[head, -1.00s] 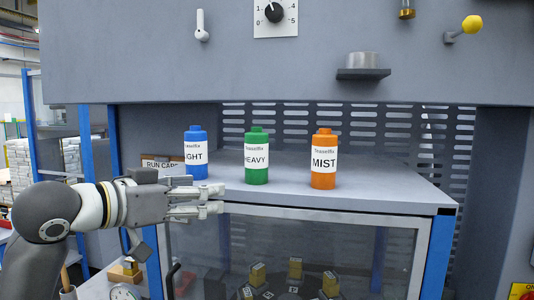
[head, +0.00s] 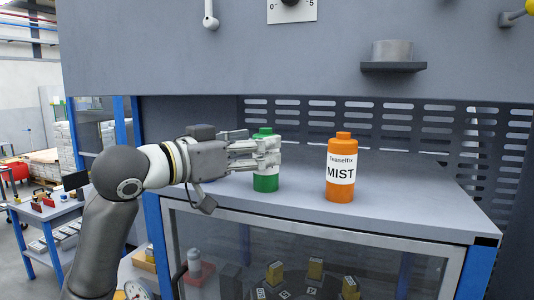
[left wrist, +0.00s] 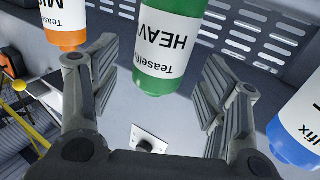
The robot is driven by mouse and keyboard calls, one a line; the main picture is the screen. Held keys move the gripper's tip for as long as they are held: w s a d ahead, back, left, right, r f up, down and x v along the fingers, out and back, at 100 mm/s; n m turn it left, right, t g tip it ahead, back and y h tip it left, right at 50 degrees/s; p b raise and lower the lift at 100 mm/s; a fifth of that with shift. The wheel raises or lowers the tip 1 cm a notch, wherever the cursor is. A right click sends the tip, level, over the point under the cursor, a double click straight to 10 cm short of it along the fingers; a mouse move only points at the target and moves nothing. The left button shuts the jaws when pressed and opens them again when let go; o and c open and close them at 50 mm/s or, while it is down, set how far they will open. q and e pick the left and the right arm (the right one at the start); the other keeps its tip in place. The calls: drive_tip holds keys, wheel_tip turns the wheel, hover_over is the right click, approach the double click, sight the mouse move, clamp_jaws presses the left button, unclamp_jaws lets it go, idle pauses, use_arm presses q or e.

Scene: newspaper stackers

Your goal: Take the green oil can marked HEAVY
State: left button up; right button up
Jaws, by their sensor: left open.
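The green oil can (head: 266,183) marked HEAVY stands upright on the grey shelf. In the head view my left gripper covers its middle and label. In the left wrist view the green can (left wrist: 168,45) appears upside down, with its HEAVY label facing me. My left gripper (head: 272,153) is open, its fingers level with the can's upper body. In the left wrist view the can shows between the two spread fingers, toward their tips; I cannot tell whether either finger touches it. My right gripper is not in view.
The orange MIST can (head: 340,167) stands to the right of the green can, with a gap. A grey ledge (head: 393,67) juts from the panel above. The right shelf part is clear.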

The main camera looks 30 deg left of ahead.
use_arm(q)
drive_tip(key=shift+r+p+x, duration=0.2)
drive_tip(key=shift+p+x, duration=0.35)
drive_tip(key=shift+x, duration=0.55)
drive_tip(key=shift+w+d, duration=0.1)
drive_tip(key=shift+w, duration=0.2)
drive_tip(key=shift+w+f, duration=0.2)
drive_tip(key=shift+c, duration=1)
drive_tip(key=shift+s, duration=0.15)
drive_tip(key=shift+c, duration=1.1)
drive_tip(key=c, duration=0.5)
drive_tip(key=shift+r, duration=0.1)
drive_tip(key=c, duration=0.4)
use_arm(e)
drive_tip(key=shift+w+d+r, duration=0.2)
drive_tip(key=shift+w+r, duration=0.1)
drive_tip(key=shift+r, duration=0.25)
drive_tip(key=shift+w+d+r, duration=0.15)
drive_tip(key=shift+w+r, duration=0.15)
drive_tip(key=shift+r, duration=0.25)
